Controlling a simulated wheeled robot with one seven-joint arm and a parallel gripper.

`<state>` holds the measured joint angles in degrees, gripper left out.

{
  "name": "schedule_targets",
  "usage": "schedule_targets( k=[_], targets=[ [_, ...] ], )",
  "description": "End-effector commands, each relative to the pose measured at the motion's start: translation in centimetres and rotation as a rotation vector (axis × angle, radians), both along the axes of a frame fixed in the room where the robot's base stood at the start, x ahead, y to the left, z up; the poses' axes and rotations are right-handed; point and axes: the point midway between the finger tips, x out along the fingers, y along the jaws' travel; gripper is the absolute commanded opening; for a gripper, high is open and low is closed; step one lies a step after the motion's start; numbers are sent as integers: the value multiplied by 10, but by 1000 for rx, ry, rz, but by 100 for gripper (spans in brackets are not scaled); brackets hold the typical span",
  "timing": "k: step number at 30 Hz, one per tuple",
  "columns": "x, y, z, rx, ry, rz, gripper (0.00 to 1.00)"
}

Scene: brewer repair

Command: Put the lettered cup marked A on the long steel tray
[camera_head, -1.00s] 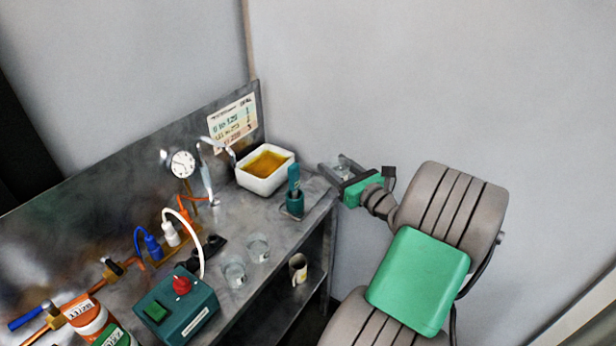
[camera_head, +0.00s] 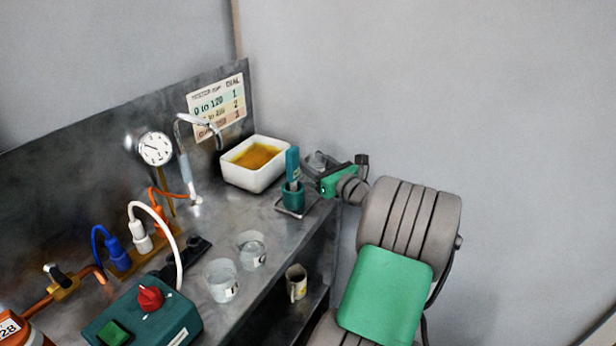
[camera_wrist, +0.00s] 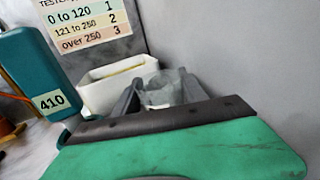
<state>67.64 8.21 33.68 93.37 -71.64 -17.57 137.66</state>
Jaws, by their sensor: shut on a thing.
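My gripper (camera_head: 316,161) is at the right end of the bench, above and just beyond the teal holder. It is shut on a clear cup (camera_wrist: 163,93), which shows between the two fingers in the wrist view. No letter is readable on this cup. Two other clear cups, a nearer one (camera_head: 222,281) and a farther one (camera_head: 251,250), stand on the bench near its front edge. Each has a small pale label whose letter I cannot read surely. I cannot make out a long steel tray apart from the steel bench top.
A teal holder (camera_head: 293,197) with a teal meter (camera_wrist: 45,72) marked 410 stands close to my gripper. A white basin (camera_head: 239,174) of amber liquid is behind it. A mug (camera_head: 296,284) sits on the lower shelf. A green box (camera_head: 143,325), gauge (camera_head: 155,148) and tubing crowd the left.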

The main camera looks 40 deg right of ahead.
Motion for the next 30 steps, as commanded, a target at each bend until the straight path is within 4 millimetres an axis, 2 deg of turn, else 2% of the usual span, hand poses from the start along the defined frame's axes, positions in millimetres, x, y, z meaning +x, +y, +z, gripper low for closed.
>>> schedule_targets(
  k=[1, 2, 7, 14, 15, 22, 30],
  targets=[
    [0, 0, -15, -2, -1, 0, 7],
    [0, 0, -17, -2, -2, 1, 7],
    [1, 2, -12, -2, -2, 5, 7],
    [1, 1, -16, 0, -1, 2, 7],
    [0, 1, -16, 0, -1, 2, 53],
    [0, 0, -16, -1, -1, 0, 71],
    [0, 0, -14, -2, -1, -1, 71]
  ],
)
